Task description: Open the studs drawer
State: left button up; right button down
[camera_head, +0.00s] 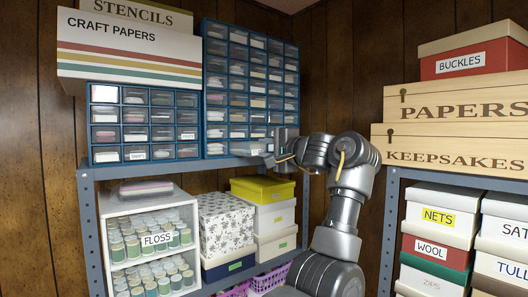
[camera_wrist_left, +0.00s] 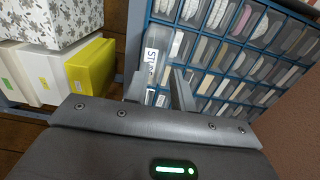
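The studs drawer (camera_wrist_left: 178,46) is a small clear-fronted drawer at the edge of the blue drawer cabinet (camera_head: 203,90). Its white label (camera_wrist_left: 151,62), partly hidden, reads "STU…" in the left wrist view. In the head view the drawer is at the cabinet's bottom row, largely covered by my gripper. My left gripper (camera_head: 272,150) is right at this drawer front. In the left wrist view its two fingers (camera_wrist_left: 160,92) stand apart, with the drawer's lower front between or just beyond them. Whether they touch it, and whether the drawer is out at all, I cannot tell. My right gripper is not in view.
A smaller drawer unit (camera_head: 146,122) stands left of the cabinet on the same shelf (camera_head: 190,163). Below are a floral box (camera_head: 226,222) and a yellow-lidded box (camera_head: 262,189). Labelled boxes, such as the Keepsakes box (camera_head: 455,147), stand on the right rack.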

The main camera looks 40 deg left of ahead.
pick_arm(q)
jog(key=b+v, duration=0.3)
jog(key=v, duration=0.6)
jog(key=shift+d, duration=0.35)
